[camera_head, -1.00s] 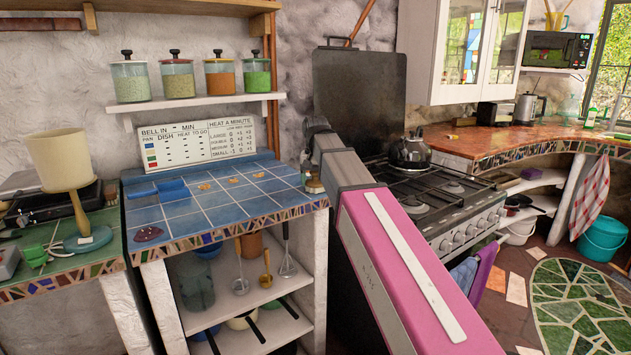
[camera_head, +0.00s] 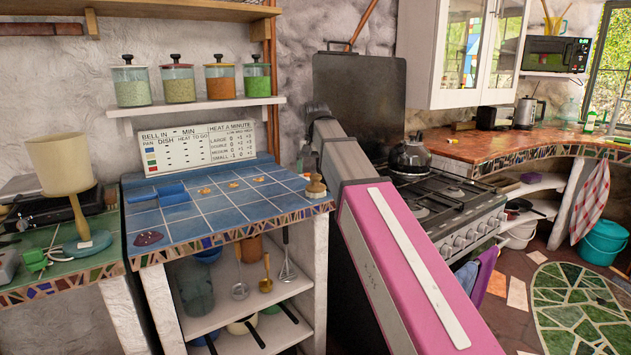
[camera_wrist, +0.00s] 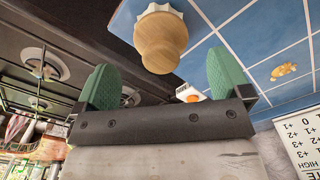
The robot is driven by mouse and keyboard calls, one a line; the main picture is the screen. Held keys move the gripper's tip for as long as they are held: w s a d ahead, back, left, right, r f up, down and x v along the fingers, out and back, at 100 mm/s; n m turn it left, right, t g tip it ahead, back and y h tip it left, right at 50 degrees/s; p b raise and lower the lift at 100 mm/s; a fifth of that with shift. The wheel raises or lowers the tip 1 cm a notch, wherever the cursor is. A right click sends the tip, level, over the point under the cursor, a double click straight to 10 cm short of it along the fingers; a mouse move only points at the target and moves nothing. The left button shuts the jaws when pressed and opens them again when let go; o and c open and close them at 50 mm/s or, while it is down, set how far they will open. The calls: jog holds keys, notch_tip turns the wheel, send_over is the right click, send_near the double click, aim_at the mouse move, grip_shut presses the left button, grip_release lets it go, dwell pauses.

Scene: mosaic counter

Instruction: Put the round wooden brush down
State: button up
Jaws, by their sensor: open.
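The round wooden brush (camera_head: 316,186) stands on the right edge of the blue tiled counter (camera_head: 222,213), its rounded wooden knob upward. In the wrist view the brush (camera_wrist: 160,42) shows its wooden knob and pale base beyond my fingertips. My gripper (camera_wrist: 162,82) is open, with its two green fingers apart and nothing between them. The brush is apart from the fingers. In the head view my pink and grey arm reaches to the right of the counter, and the fingers are hidden.
A blue roller-like object (camera_head: 172,193) and a dark purple piece (camera_head: 148,239) lie on the counter, with several small orange pieces behind. A stove with a kettle (camera_head: 409,158) stands to the right. The counter's front middle is clear.

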aim_at(316, 175)
notch_tip(316, 175, up, 6)
jog(key=shift+r, duration=0.1)
dwell(0.4)
